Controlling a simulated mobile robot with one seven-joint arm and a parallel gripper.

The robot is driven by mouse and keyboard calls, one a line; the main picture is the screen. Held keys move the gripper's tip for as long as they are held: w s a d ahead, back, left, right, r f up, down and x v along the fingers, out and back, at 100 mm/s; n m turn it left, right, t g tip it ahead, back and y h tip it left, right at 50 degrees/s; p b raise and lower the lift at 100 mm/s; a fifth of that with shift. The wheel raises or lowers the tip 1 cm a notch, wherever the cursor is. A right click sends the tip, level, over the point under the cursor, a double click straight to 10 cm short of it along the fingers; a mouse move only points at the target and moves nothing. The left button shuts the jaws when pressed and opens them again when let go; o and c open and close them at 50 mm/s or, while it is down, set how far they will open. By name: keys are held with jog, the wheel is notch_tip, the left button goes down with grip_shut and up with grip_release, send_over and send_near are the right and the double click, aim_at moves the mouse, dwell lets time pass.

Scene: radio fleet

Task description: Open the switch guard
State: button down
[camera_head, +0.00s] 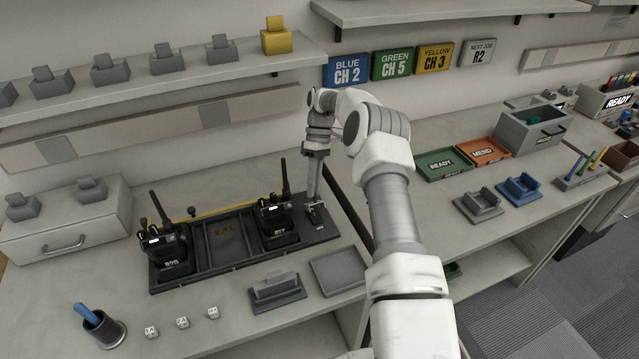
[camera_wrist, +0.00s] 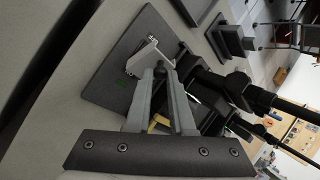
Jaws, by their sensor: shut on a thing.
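The switch guard (camera_wrist: 147,54) is a small pale grey bracket-like piece standing tilted up from a dark plate in the wrist view. In the head view it is at the right end of the black radio tray (camera_head: 212,267) and mostly hidden by my gripper (camera_head: 316,203). My gripper, also in the wrist view (camera_wrist: 163,70), points down with its fingertips together at the guard's edge, shut on it. A small green mark (camera_wrist: 122,83) shows on the plate beside the guard. How far the guard is swung open is hard to tell.
Two black radios stand in the tray: one close left of my gripper (camera_head: 278,222), one farther left (camera_head: 169,250). A grey cradle (camera_head: 277,291) and an empty grey tray (camera_head: 338,271) lie in front. A shelf (camera_head: 160,82) runs above the bench.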

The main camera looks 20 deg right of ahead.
jog(key=shift+w+g, duration=0.2)
jog(key=shift+g, duration=0.1)
dwell(0.4)
jog(key=c, duration=0.8)
grip_release()
jog(key=shift+r, duration=0.1)
jog(key=shift+r, duration=0.2)
jog(key=s+d+r, duration=0.7)
jog(key=d+r, duration=0.2)
jog(key=r, duration=0.1)
jog(key=shift+r+b, duration=0.3)
jog(key=shift+b, duration=0.15)
jog(key=shift+o, duration=0.2)
jog(key=shift+s, duration=0.1)
